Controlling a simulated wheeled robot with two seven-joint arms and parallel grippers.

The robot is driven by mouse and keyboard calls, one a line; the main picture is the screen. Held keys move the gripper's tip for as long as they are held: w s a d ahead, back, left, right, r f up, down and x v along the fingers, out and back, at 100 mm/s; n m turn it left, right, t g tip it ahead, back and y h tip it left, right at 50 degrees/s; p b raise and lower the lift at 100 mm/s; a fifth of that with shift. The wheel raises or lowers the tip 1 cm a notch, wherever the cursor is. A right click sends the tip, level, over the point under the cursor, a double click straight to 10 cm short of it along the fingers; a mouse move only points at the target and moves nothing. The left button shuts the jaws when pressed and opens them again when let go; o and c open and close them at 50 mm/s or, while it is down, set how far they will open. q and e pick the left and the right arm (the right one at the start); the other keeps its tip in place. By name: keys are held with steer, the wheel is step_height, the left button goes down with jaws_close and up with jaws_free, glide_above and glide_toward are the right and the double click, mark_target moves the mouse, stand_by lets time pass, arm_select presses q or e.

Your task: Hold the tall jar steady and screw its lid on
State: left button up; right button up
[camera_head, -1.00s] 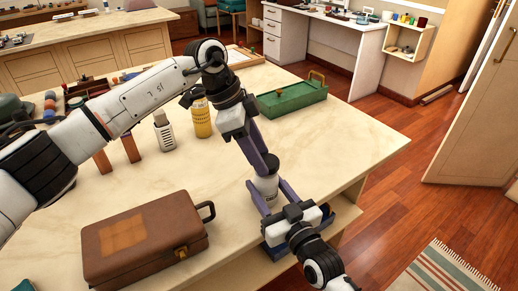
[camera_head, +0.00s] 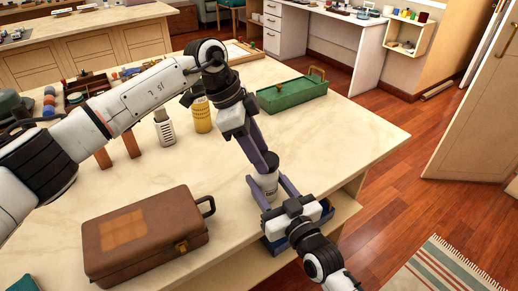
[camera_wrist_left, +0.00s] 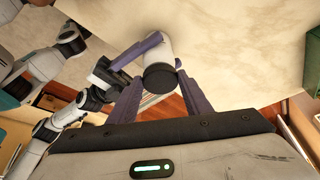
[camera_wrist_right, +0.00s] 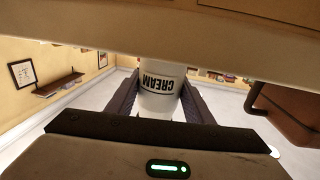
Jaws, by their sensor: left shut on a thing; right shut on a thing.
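The tall jar (camera_head: 269,186) is pale, with CREAM lettering, and is held in the air near the table's front right edge. My right gripper (camera_head: 267,189) is shut around its body. In the right wrist view the jar (camera_wrist_right: 158,92) sits between both fingers, its lettering upside down. My left gripper (camera_head: 265,162) reaches down from above and is shut at the jar's top. In the left wrist view a dark round lid (camera_wrist_left: 159,77) lies between the left fingertips, in line with the pale jar body (camera_wrist_left: 158,48). Whether the threads are engaged cannot be seen.
A brown case (camera_head: 148,238) stands at the table's front left. A blue tray (camera_head: 281,244) is partly hidden below my right gripper. A yellow container (camera_head: 202,116), a grey-white bottle (camera_head: 164,128) and a green box (camera_head: 291,94) stand behind. The table's right side (camera_head: 350,130) is clear.

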arm_select(q)
steer(key=shift+w+m+g, duration=0.25)
steer(key=shift+m+g, duration=0.35)
steer(key=shift+m, duration=1)
steer(key=o, duration=1)
steer(key=shift+r, duration=2.2)
steer(key=shift+c, duration=0.3)
